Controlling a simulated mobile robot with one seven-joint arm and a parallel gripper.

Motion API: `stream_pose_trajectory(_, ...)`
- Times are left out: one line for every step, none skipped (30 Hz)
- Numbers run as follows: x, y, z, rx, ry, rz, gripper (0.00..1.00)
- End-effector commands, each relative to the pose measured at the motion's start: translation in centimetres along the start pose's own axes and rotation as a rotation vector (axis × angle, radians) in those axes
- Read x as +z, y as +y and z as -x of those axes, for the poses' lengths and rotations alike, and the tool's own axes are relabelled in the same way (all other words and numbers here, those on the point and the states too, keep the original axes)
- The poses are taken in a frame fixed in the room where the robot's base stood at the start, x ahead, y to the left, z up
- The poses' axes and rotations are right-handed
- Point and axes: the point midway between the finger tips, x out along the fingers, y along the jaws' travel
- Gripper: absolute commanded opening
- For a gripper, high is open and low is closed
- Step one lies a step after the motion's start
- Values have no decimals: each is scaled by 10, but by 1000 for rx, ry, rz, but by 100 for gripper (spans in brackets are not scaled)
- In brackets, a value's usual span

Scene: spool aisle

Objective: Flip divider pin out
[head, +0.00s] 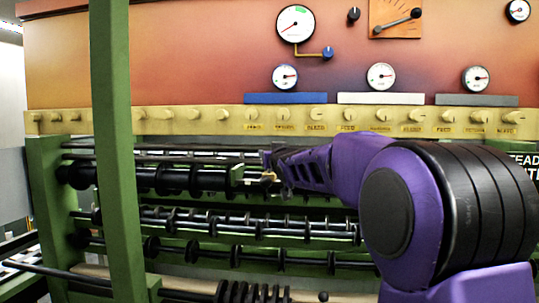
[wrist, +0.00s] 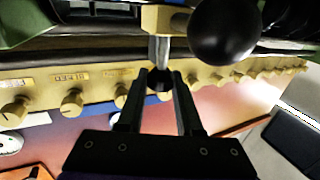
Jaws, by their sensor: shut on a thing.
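The divider pin (wrist: 161,50) shows in the wrist view as a short metal rod with a dark round knob at its end. It comes out of a brass block (wrist: 165,18). My gripper (wrist: 159,80) has its two black fingers on either side of the knob and is shut on it. In the head view my gripper (head: 268,174) is at the upper black roller, beside a small brass-coloured piece. The pin cannot be made out clearly there, and my arm hides the roller's right part.
A large black ball (wrist: 225,30) sits close to the right of the pin in the wrist view. Rollers with black discs (head: 250,222) run below my gripper. A brass strip with several knobs (head: 300,120) runs above. A green post (head: 115,150) stands at the left.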

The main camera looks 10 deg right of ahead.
Motion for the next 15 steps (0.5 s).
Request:
stream_pose_trajectory(-6,1,1,0,15,1,0)
stream_pose_trajectory(-7,1,1,0,15,1,0)
stream_pose_trajectory(-7,1,1,1,16,1,0)
stream_pose_trajectory(-7,1,1,1,17,1,0)
stream_pose_trajectory(-7,1,1,1,17,1,36)
stream_pose_trajectory(-8,1,1,1,18,1,44)
stream_pose_trajectory(-8,1,1,1,17,1,49)
stream_pose_trajectory(-7,1,1,1,16,0,54)
stream_pose_trajectory(-6,1,1,1,15,0,62)
stream_pose_trajectory(-6,1,1,1,14,0,65)
stream_pose_trajectory(-6,1,1,1,13,0,65)
stream_pose_trajectory(-5,1,1,1,13,0,65)
stream_pose_trajectory(-5,1,1,1,12,0,65)
stream_pose_trajectory(-5,1,1,1,12,0,65)
stream_pose_trajectory(-4,1,1,1,11,0,65)
